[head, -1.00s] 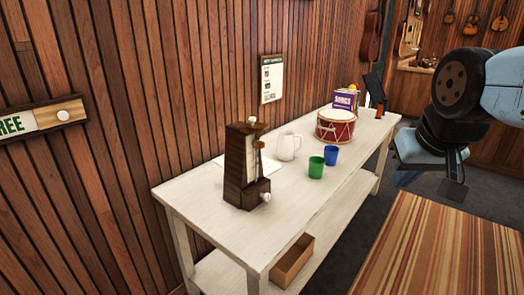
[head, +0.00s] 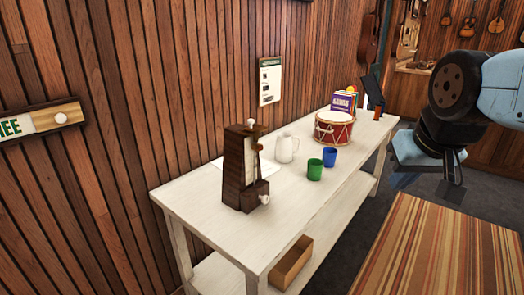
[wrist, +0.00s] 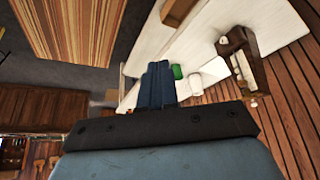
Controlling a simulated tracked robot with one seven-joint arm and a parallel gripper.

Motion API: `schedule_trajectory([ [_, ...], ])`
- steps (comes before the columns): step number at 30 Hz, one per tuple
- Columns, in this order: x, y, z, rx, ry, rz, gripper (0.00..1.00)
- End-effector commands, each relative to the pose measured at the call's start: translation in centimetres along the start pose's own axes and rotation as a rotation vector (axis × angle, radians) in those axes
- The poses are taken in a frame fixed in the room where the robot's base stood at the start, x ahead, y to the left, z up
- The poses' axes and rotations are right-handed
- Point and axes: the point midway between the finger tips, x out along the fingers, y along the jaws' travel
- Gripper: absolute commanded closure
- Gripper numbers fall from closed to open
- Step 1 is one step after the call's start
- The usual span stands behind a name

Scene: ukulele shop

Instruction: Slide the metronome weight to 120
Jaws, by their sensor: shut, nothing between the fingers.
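The metronome (head: 238,173) is a dark brown wooden tapered box standing upright on the near left part of the white table (head: 258,236). A pale scale strip shows on its front, with a small brown weight (head: 258,146) high on it. White knobs show near its top and base. The scale numbers are too small to read. In the wrist view the metronome (wrist: 236,42) appears tilted at upper right. My gripper (wrist: 158,66) is shut and empty, its blue fingers well apart from the metronome. In the head view my arm is at far right; the fingertips cannot be made out.
Behind the metronome stand a white pitcher (head: 286,149), a green cup (head: 315,170), a blue cup (head: 330,157) and a red drum (head: 333,129). A wooden box (head: 291,263) is on the lower shelf. The striped rug (head: 432,250) to the right is clear.

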Motion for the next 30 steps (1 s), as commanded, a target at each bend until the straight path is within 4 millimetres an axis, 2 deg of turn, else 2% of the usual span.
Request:
schedule_trajectory([
  [5,0.0,0.0,0.0,0.000,0.000,0.000,0.98],
  [8,0.2,0.1,-0.3,-0.002,0.005,0.006,0.89],
  [11,1.0,0.3,-1.7,-0.014,0.030,0.030,0.79],
  [21,7.4,1.1,-11.2,-0.162,0.241,0.137,0.48],
  [26,10.8,0.3,-15.2,-0.255,0.347,0.130,0.48],
  [30,13.8,-1.1,-18.1,-0.336,0.437,0.089,0.48],
])
